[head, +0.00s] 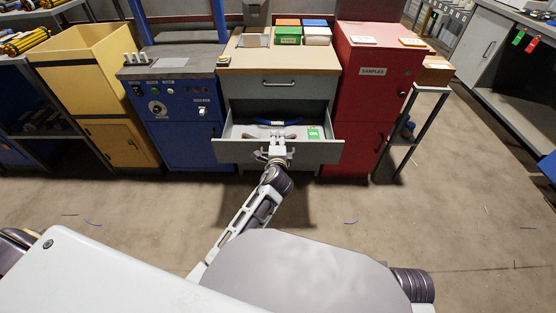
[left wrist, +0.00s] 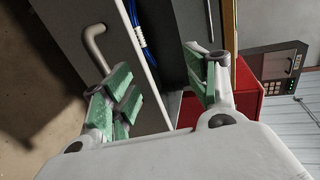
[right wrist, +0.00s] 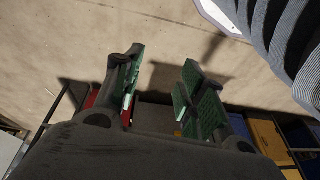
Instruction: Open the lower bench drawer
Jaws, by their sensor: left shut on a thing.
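The lower bench drawer (head: 328,151) is pulled out from the grey bench, its inside showing in the head view. Its grey front panel (left wrist: 82,80) and curved handle (left wrist: 97,42) also show in the left wrist view. My left gripper (head: 274,154) is at the middle of the drawer front and shut on the drawer; in the left wrist view the fingers (left wrist: 160,88) stand on either side of the panel's edge. Exactly which part they grip is partly hidden. My right gripper (right wrist: 160,90) is open and empty above the floor, seen in the right wrist view.
A blue cable (head: 268,122) and a green-labelled item (head: 313,132) lie in the drawer. The upper drawer (head: 295,89) is shut. A blue machine cabinet (head: 180,135) stands left and a red SAMPLES cabinet (head: 360,110) right. The floor in front is mostly clear, with small cable scraps.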

